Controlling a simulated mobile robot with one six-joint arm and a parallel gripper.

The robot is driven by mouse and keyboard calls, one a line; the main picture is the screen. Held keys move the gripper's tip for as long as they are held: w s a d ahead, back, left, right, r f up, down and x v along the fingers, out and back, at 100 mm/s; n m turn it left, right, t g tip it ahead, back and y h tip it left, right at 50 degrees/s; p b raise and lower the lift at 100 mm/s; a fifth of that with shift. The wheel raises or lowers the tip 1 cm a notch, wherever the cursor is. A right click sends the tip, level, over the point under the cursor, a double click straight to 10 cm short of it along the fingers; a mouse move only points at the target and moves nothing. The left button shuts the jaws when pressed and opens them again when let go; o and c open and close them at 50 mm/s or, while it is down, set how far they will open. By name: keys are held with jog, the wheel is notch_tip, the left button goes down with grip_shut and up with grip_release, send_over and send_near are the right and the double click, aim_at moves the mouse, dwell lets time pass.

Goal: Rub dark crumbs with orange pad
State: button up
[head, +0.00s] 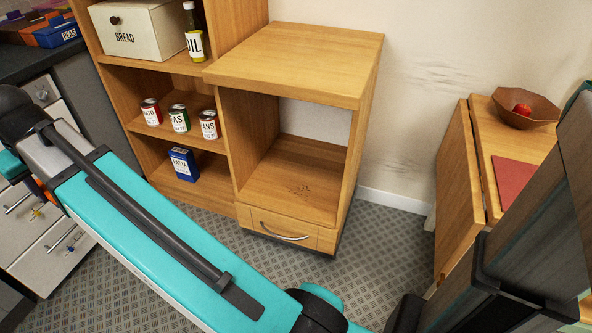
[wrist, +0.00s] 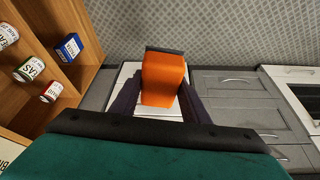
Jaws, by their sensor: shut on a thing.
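The dark crumbs (head: 300,189) lie in a small patch on the inner floor of the open wooden cabinet (head: 298,48), above its drawer, in the head view. The orange pad (wrist: 164,76) shows in the wrist view, with a dark strip along its far end. My gripper (wrist: 157,103) is shut on the pad, one dark finger on each side of it. The pad is held in the air, away from the crumbs. My gripper is not clearly visible in the head view. The crumbs are not seen in the wrist view.
Wooden shelves (head: 87,57) with several cans, a blue box (head: 184,164), a bread bin (head: 137,30) and an oil bottle (head: 195,33) adjoin the cabinet. A folding table (head: 486,130) with a bowl (head: 530,118) stands right. The cabinet's front opening is clear.

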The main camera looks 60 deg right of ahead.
jog(key=shift+a, duration=0.1)
jog(key=s+d+f+m+g+h+p, duration=0.15)
jog(key=d+f+m, duration=0.3)
jog(key=d, duration=0.75)
jog(key=s+d+f+m+h, duration=0.1)
jog(key=s+d+f+m, duration=0.4)
jog(key=d, duration=0.6)
jog(key=d+f+m+g+h+p, duration=0.1)
jog(key=d+f+m, duration=0.3)
jog(key=d+f, duration=0.55)
jog(key=s+d+f+m+g, duration=0.1)
jog(key=s+d+f+m, duration=0.3)
jog(key=s+d, duration=0.5)
jog(key=s+d+f+m+g+p, duration=0.1)
jog(key=s+d+f+m, duration=0.3)
jog(key=s+d, duration=0.6)
jog(key=s+d+f+m+g+p, duration=0.1)
jog(key=s+d+f+m+g, duration=0.2)
jog(key=s+d, duration=0.7)
jog(key=d+f+m, duration=0.2)
jog(key=d+f, duration=0.1)
jog(key=f, duration=0.1)
jog(key=shift+d+f, duration=0.15)
jog(key=shift+d, duration=0.15)
jog(key=shift+f, duration=0.1)
